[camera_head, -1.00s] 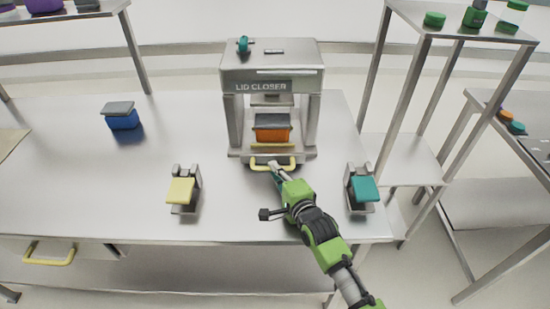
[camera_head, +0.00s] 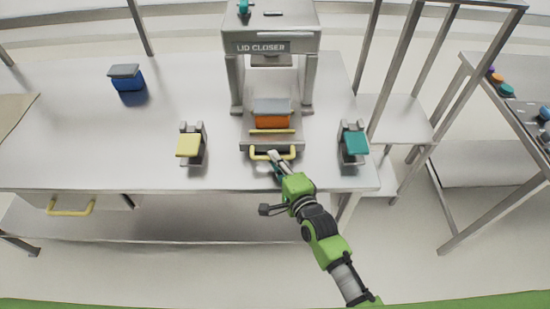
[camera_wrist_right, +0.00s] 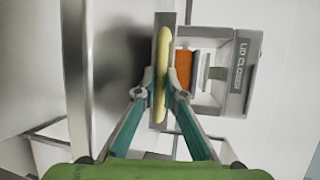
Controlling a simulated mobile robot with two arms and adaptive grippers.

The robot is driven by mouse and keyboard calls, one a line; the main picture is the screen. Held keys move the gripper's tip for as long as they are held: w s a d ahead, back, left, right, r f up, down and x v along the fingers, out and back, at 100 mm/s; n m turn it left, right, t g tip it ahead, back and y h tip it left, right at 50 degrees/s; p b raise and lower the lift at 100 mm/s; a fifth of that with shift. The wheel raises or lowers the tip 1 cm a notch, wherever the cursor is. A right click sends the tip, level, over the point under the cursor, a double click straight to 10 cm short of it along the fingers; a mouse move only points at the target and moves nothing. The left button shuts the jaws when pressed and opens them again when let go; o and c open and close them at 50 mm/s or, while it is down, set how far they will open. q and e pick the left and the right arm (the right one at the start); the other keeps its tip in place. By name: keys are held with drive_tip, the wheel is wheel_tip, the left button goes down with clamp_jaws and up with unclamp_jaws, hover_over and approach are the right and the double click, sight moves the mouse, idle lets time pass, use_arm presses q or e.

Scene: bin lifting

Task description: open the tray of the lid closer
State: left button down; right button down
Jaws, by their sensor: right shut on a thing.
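The lid closer (camera_head: 270,46) is a grey metal press standing at the back of the table in the head view. Its tray (camera_head: 262,145) sticks out at the front and carries an orange bin (camera_head: 271,120) with a grey lid. My right gripper (camera_head: 277,160) is shut on the yellow handle (camera_head: 258,155) at the tray's front edge. The right wrist view shows both fingers (camera_wrist_right: 163,85) around the yellow handle (camera_wrist_right: 162,45), with the orange bin (camera_wrist_right: 184,68) beyond it. My left gripper is out of view.
A yellow-topped device (camera_head: 189,146) and a teal-topped device (camera_head: 354,142) stand left and right of the tray. A blue bin with a grey lid (camera_head: 127,79) sits at the back left. The table's front edge is close below the handle.

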drive_tip(key=c, duration=2.1)
unclamp_jaws()
drive_tip(key=v, duration=1.2)
